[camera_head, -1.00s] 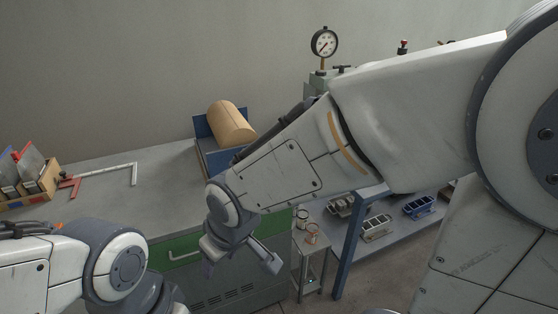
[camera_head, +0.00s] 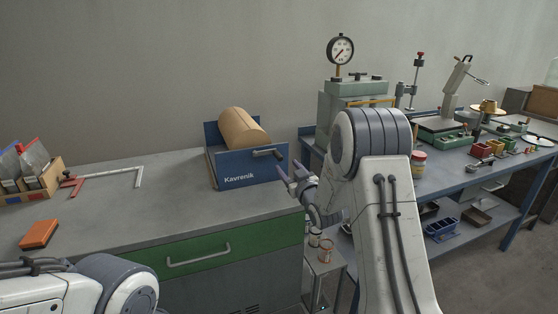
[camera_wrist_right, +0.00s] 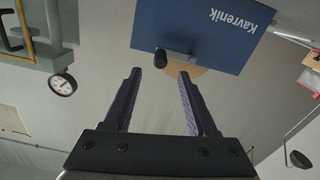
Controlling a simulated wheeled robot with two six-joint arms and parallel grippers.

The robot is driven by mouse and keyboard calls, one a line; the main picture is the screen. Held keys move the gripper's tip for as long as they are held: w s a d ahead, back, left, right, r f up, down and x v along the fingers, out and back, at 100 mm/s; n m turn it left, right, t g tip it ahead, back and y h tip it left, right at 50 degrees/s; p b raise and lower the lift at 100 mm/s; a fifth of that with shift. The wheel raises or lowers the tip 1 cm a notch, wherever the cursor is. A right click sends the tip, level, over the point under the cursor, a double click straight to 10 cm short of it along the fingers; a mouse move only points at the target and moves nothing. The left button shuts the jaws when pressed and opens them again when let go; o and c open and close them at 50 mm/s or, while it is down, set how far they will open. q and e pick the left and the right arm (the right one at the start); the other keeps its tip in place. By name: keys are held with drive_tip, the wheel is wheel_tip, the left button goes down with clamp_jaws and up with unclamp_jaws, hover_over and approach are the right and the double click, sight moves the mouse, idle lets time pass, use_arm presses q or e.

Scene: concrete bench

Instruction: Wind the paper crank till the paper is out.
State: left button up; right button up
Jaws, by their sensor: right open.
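A blue paper dispenser (camera_head: 222,181) marked "Kavrenik" sits at the right end of the grey bench, and a brown paper roll (camera_head: 240,124) lies in it. A dark crank handle (camera_head: 268,153) sticks out from its front. No loose paper sheet shows. My right gripper (camera_head: 289,168) is open and empty, just right of and in front of the crank. In the right wrist view, which looks upside down, the handle's dark knob (camera_wrist_right: 160,60) lies just beyond and between the fingertips (camera_wrist_right: 159,73), apparently untouched. Only a left arm link shows at bottom left; its gripper is out of frame.
An orange block (camera_head: 38,233), a red-and-grey square (camera_head: 110,174) and a wooden box of packets (camera_head: 40,183) are on the bench's left. A blue-framed table (camera_head: 455,182) with a gauge press (camera_head: 345,105) stands at right. The bench middle is clear.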

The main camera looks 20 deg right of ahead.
sight(281, 160)
drive_tip(key=w, duration=0.8)
drive_tip(key=shift+a+p, duration=0.15)
drive_tip(key=shift+p, duration=0.2)
clamp_jaws()
idle(0.9)
